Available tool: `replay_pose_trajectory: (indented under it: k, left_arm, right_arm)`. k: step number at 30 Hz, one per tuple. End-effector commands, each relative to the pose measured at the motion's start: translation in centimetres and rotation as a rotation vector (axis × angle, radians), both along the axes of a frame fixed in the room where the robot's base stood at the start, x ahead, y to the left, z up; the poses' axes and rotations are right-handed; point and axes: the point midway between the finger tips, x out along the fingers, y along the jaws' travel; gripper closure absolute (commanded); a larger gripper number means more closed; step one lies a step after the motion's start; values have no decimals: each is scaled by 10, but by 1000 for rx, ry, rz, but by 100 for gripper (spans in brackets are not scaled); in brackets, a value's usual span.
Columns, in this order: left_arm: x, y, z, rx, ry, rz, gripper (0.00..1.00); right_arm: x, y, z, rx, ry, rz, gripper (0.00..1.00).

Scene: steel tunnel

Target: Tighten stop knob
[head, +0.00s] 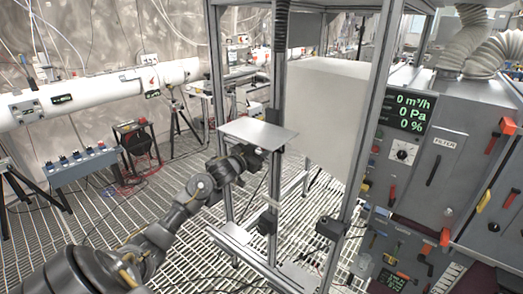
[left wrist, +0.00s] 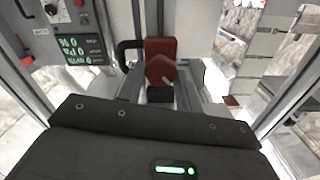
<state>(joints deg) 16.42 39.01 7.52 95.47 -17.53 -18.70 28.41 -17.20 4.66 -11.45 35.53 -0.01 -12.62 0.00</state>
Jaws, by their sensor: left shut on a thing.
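In the left wrist view a red knob (left wrist: 160,72) sits at the fingertips of my left gripper (left wrist: 159,88), in front of a grey upright post. The gripper is shut on this knob. In the head view my left gripper (head: 264,155) is at the grey frame post, just under a flat metal plate (head: 258,132). The knob is hidden there behind the gripper and plate. My right gripper is in neither view.
The grey aluminium frame (head: 353,140) surrounds a large pale box (head: 322,110). A control cabinet (head: 430,165) with displays and levers stands at the right. A white pipe (head: 100,93) runs along the left wall. Grated floor (head: 125,205) lies open at the left.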

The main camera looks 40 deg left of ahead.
Motion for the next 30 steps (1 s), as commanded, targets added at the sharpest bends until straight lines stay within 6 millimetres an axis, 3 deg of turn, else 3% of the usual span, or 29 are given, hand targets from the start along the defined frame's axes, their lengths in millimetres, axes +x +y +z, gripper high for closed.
replay_pose_trajectory:
  k: [30]
  left_arm:
    - [0, -1, -2, 654, 14, 1, 88]
  right_arm:
    - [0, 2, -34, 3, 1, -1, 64]
